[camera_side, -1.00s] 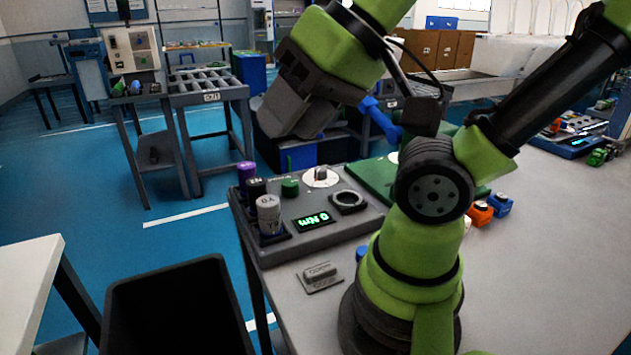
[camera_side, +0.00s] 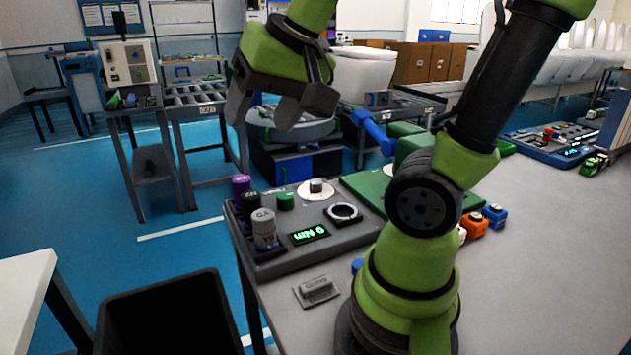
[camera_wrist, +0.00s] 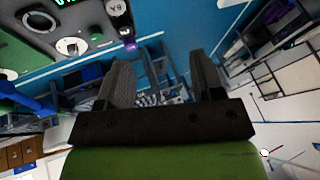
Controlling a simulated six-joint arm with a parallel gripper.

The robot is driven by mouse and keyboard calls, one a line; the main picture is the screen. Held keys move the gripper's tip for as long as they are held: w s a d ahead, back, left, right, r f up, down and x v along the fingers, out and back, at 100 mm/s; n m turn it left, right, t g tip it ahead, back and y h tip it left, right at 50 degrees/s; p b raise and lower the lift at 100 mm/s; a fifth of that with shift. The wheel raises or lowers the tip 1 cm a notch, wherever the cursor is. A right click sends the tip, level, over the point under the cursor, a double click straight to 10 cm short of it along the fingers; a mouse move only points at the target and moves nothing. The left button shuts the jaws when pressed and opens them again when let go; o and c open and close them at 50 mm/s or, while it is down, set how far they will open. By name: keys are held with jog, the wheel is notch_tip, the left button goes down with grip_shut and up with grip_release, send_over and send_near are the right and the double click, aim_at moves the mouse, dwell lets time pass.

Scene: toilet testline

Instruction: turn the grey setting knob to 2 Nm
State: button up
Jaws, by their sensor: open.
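The grey setting knob (camera_side: 316,186) sits on a round white dial on the grey test panel (camera_side: 270,262). In the wrist view the knob (camera_wrist: 71,47) is at the upper left. The green display (camera_side: 309,234) seems to read 0 Nm, seen upside down. My gripper (camera_side: 263,112) is open and empty, well above the panel and up and left of the knob. In the wrist view my gripper's fingers (camera_wrist: 162,78) stand apart, pointing past the panel towards the floor and background tables, with the knob left of them.
Close to the knob are a green button (camera_side: 285,200), a dark ring (camera_side: 343,213), and a purple-capped bottle (camera_side: 241,185), a black one and a grey one (camera_side: 264,229). A grey block (camera_side: 317,287) lies in front. A black bin (camera_side: 165,315) stands below left. Space above the panel is free.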

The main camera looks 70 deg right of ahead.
jog(key=w+d+f+m+g+h, duration=0.2)
jog(key=w+d+m, duration=0.1)
jog(key=w+d, duration=0.3)
jog(key=m+g+h, duration=0.2)
jog(key=m+g, duration=0.3)
jog(key=m, duration=0.4)
send_near(315, 182)
jog(key=x, duration=0.9)
jog(key=shift+d+f, duration=0.2)
jog(key=shift+d, duration=0.05)
jog(key=c, duration=0.9)
